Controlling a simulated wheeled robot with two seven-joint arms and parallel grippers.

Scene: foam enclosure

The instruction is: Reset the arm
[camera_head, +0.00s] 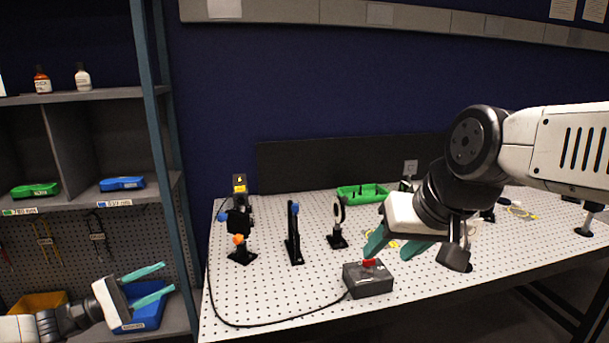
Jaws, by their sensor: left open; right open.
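My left gripper (158,284) is at the lower left, in front of the shelf's blue bin. Its two teal fingers are spread apart with nothing between them. My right arm comes in from the right, over the perforated table. My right gripper (391,250) points down and to the left, its teal fingers apart and empty. It is close to a dark box (368,281) with a red switch (369,262) on top. One finger shows just above the switch in the picture; I cannot tell whether they touch.
The perforated table (270,312) carries black optical mounts (293,235), a round holder (338,222) and a green tray (362,193). A black cable (209,280) runs along the table's left edge to the box. A shelf (90,196) with bottles and bins stands at left.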

